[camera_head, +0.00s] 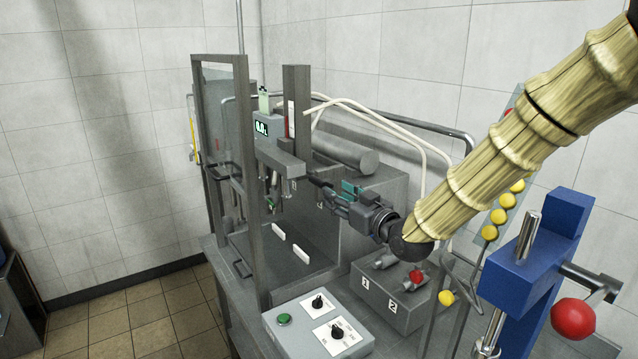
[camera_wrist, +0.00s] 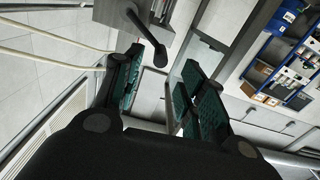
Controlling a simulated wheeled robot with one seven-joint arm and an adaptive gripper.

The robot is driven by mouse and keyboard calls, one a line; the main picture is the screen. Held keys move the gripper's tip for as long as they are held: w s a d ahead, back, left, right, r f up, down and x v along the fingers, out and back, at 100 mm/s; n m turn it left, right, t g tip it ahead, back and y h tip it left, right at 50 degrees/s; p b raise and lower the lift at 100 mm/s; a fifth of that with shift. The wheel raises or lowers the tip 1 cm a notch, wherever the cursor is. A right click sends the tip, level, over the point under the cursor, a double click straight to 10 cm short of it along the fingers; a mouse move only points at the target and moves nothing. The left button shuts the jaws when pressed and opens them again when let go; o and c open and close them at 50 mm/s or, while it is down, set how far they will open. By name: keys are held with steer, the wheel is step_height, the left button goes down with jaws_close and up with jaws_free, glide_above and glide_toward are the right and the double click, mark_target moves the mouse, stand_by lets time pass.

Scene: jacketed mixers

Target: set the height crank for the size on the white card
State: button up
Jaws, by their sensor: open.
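A black crank (camera_wrist: 148,35) sticks out from a grey housing in the wrist view, its knob end just beyond my fingertips. In the head view the small dark crank (camera_head: 317,181) sits on the right side of the machine's head. My gripper (camera_head: 340,199) has teal pads and is right beside the crank. In the wrist view my gripper (camera_wrist: 160,75) is open, with nothing held between its fingers. A small display (camera_head: 261,128) on the head is lit, its digits too small to read surely. I cannot make out a white card with a readable size.
A clear guard panel (camera_head: 222,130) stands at the machine's left. Pale hoses (camera_head: 400,125) loop behind my arm. A control box (camera_head: 318,322) with a green button and two knobs stands in front. A blue fixture (camera_head: 535,255) with a red ball handle is at right.

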mark_target(320, 183)
steer(key=p+x, duration=0.3)
steer(key=x, duration=0.4)
steer(key=shift+w+a+r, duration=0.1)
steer(key=shift+w+r, duration=0.05)
steer(key=shift+w, duration=0.05)
steer(key=shift+p+x, duration=0.3)
steer(key=shift+x, duration=0.5)
jaws_close()
